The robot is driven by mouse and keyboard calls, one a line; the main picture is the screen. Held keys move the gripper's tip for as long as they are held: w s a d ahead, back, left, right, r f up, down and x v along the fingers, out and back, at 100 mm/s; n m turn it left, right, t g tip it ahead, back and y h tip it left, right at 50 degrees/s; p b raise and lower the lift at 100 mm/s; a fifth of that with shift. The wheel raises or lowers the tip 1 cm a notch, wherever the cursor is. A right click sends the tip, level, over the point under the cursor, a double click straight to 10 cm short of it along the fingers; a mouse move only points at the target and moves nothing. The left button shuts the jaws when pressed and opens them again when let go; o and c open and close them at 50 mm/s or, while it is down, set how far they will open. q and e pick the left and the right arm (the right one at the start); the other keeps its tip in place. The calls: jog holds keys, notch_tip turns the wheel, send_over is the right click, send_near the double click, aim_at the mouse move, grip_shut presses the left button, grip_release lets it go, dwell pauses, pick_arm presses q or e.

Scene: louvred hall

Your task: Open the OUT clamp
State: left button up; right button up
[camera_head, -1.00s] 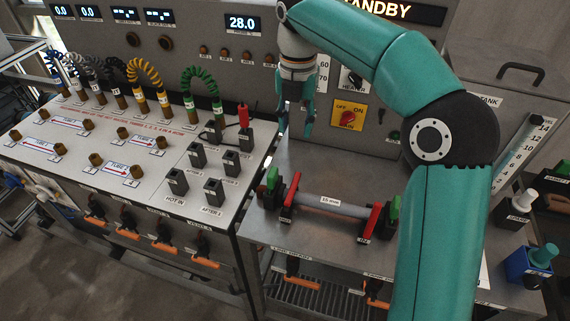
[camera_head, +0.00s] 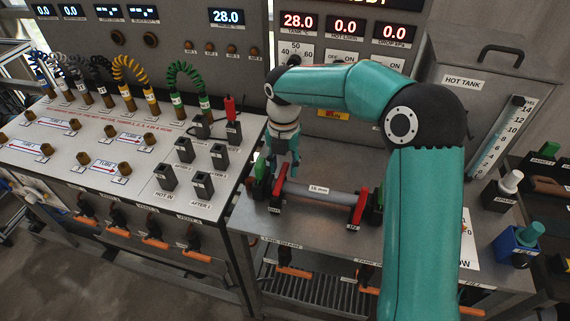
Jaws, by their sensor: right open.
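A grey tube (camera_head: 325,194) with a small size label lies in a holder on the metal bench. A red clamp lever (camera_head: 279,186) stands at its left end beside a green part (camera_head: 260,181). Another red lever (camera_head: 359,206) stands at its right end beside a green part (camera_head: 377,194). The small labels below the two clamps are too small for me to tell which is OUT. My right gripper (camera_head: 283,163) is open, pointing down just above and behind the left clamp; I cannot tell whether it touches it. My left gripper is not in view.
The sloped panel (camera_head: 130,190) with black sockets and coiled hoses is left of the bench (camera_head: 310,233). The hot tank (camera_head: 480,95) stands behind right. A blue box (camera_head: 518,245) is at the right. Orange-handled valves (camera_head: 294,272) hang below the bench front.

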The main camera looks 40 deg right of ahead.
jog(key=shift+f, duration=0.2)
jog(key=shift+c, duration=0.4)
grip_shut()
jog(key=shift+d+r, duration=0.1)
